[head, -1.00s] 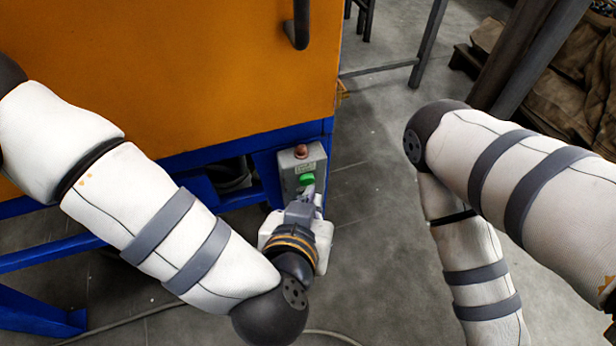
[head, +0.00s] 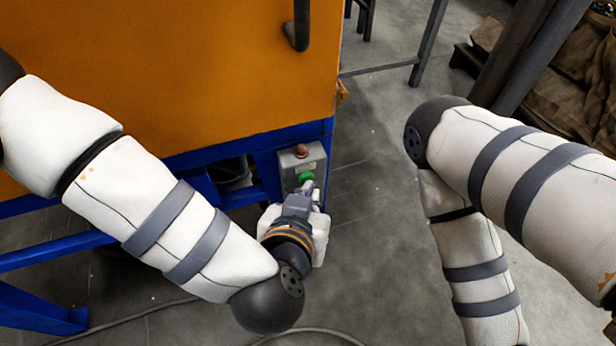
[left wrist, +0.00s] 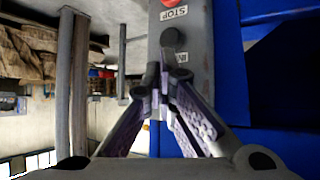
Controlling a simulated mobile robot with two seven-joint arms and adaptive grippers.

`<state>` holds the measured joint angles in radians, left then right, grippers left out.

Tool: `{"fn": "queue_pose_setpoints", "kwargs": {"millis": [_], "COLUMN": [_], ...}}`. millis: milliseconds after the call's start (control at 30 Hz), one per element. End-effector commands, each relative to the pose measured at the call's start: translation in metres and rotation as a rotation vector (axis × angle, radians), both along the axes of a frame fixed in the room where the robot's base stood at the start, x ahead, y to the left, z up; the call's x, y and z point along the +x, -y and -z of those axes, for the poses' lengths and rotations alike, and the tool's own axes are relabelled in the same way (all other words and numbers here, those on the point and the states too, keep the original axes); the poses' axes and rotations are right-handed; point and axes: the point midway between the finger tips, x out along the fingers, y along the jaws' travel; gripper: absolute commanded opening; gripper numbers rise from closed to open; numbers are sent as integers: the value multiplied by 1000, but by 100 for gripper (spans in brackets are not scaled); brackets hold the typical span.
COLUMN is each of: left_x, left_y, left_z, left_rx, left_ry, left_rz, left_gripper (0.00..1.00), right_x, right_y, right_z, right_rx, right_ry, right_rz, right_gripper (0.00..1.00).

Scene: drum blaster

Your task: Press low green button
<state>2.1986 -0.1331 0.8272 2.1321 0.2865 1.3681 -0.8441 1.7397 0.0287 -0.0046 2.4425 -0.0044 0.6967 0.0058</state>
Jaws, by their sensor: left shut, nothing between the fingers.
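A grey control box (head: 288,168) is fixed to the blue frame below the orange cabinet. Its green button (head: 306,177) is the lower one, with a red button (head: 301,151) above it. My left gripper (head: 309,187) is just below the green button, with its fingertips close to it; I cannot tell whether they touch. In the left wrist view the fingers (left wrist: 158,92) are shut and empty in front of the box (left wrist: 198,75). The red button (left wrist: 170,3) and a STOP label show there at the top edge; no green shows clearly. My right gripper is out of view.
The orange cabinet (head: 170,70) has a dark handle (head: 299,25) above the box. The blue frame (head: 230,148) runs beside and behind the box. Open grey floor (head: 370,200) lies right of the box. My right arm is farther right.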

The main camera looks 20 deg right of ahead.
Motion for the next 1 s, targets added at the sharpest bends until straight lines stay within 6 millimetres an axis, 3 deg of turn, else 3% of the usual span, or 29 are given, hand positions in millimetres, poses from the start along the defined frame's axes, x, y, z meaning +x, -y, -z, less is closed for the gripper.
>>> {"fn": "queue_pose_setpoints", "kwargs": {"millis": [467,1000], "left_x": [2,-15], "left_y": [0,0], "left_z": [-1,0], "left_rx": [0,0], "left_ry": [2,1], "left_rz": [-1,-1], "left_gripper": [0,0], "right_x": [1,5], "right_y": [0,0], "right_z": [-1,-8], "right_rx": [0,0], "right_ry": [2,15], "right_rz": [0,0], "right_gripper": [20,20]}}
